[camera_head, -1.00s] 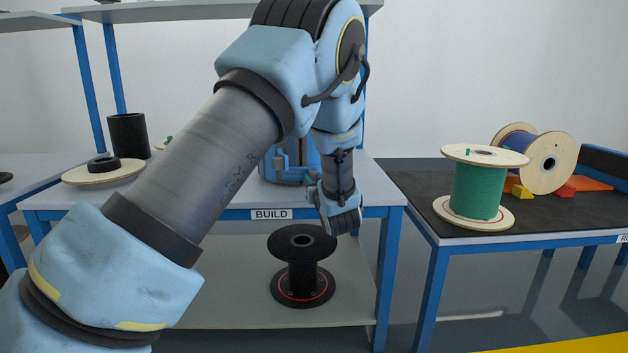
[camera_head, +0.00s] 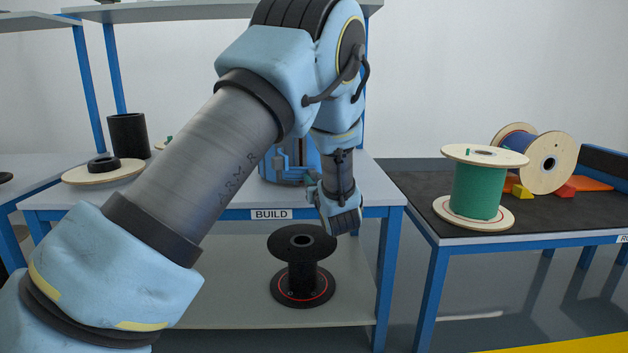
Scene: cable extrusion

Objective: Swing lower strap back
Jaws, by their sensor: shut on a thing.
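My gripper (camera_head: 341,220) hangs at the front edge of the bench marked BUILD, pointing down, a little right of the label. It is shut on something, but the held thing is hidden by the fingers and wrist. No strap can be made out in this view. A blue machine (camera_head: 283,165) stands on the bench just left of and behind my wrist, and my arm hides much of it.
A black spool (camera_head: 302,275) stands upright on the lower shelf of the BUILD bench (camera_head: 230,200), below my gripper. On the right bench (camera_head: 425,205) are a green spool (camera_head: 478,190), a tilted blue spool (camera_head: 537,158) and coloured blocks. A black cylinder (camera_head: 128,136) stands at left.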

